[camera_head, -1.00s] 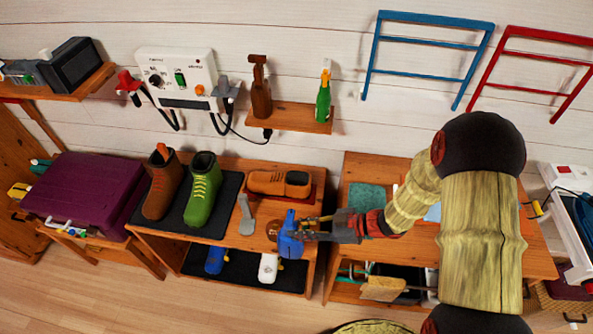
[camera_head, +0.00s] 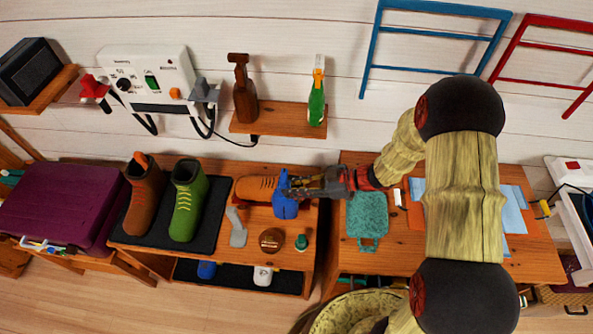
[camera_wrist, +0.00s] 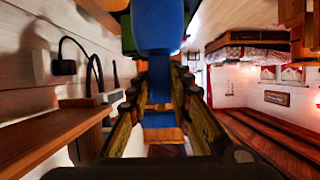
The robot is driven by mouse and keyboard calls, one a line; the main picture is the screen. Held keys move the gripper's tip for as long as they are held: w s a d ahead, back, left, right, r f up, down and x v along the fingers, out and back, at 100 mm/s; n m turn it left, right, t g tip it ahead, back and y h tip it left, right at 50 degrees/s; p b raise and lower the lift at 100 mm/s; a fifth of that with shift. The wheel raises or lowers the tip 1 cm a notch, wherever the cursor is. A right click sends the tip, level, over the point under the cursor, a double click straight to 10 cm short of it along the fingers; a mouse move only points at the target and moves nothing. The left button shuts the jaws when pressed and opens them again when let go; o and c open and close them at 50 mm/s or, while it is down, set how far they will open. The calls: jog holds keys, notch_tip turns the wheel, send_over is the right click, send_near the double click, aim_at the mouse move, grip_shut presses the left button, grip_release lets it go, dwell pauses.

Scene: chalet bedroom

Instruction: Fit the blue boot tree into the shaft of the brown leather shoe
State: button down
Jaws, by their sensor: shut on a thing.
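The blue boot tree (camera_head: 285,207) hangs in my gripper (camera_head: 288,186), which is shut on it. In the wrist view the boot tree (camera_wrist: 157,28) is a blue block at the top between the fingers (camera_wrist: 158,85).
Above, a wall shelf (camera_head: 272,121) holds a brown bottle (camera_head: 244,95) and a green bottle (camera_head: 317,100).

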jog(key=w+d+b, duration=0.2)
jog(key=w, duration=1.1)
notch_tip(320, 180, down, 7)
jog(key=b, duration=0.2)
jog(key=shift+s+d, duration=0.2)
jog(key=shift+s, duration=0.15)
jog(key=shift+f, duration=0.1)
jog(key=c, duration=1.6)
grip_release()
